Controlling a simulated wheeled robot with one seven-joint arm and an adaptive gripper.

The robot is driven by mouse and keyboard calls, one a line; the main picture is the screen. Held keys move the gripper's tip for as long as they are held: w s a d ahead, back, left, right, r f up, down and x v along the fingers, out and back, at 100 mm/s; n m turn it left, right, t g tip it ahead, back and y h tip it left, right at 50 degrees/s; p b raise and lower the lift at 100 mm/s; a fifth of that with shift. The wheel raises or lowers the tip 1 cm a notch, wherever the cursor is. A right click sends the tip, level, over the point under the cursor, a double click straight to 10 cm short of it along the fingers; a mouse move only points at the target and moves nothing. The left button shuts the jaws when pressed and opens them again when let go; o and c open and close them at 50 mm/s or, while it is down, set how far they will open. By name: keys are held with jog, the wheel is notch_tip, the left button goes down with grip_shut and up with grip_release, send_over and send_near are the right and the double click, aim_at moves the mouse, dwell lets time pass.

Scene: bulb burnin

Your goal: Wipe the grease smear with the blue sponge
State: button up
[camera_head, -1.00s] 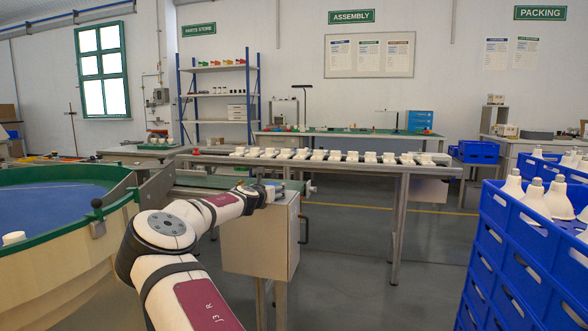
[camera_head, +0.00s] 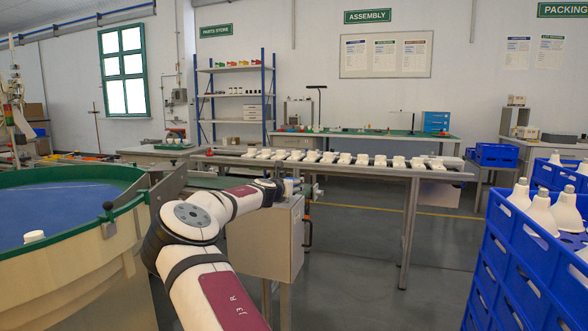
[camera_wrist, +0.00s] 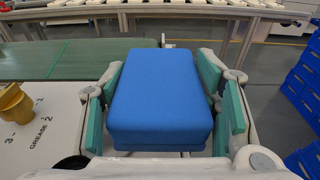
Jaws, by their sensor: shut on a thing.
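The blue sponge (camera_wrist: 160,95) fills the middle of the wrist view, a thick rounded block. My gripper (camera_wrist: 165,118) is shut on it, with teal pads pressed against its left and right sides. In the head view my gripper (camera_head: 282,188) is small and partly hidden behind my arm, over the top of a grey cabinet. I cannot make out a grease smear in either view. A pale panel (camera_wrist: 38,150) printed "GREASE" with numbers lies left of the sponge in the wrist view; the sponge hides what is beneath it.
A yellow-brown knob (camera_wrist: 14,103) stands on the panel. A green belt (camera_wrist: 75,60) lies beyond it. The grey cabinet (camera_head: 258,245) stands before a conveyor of white parts. A round green-rimmed bowl (camera_head: 75,255) is at left; blue crates (camera_head: 515,265) are at right. Floor between is open.

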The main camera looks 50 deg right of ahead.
jog(key=shift+r+p, duration=1.15)
jog(key=shift+r, duration=0.7)
jog(key=shift+w, duration=0.1)
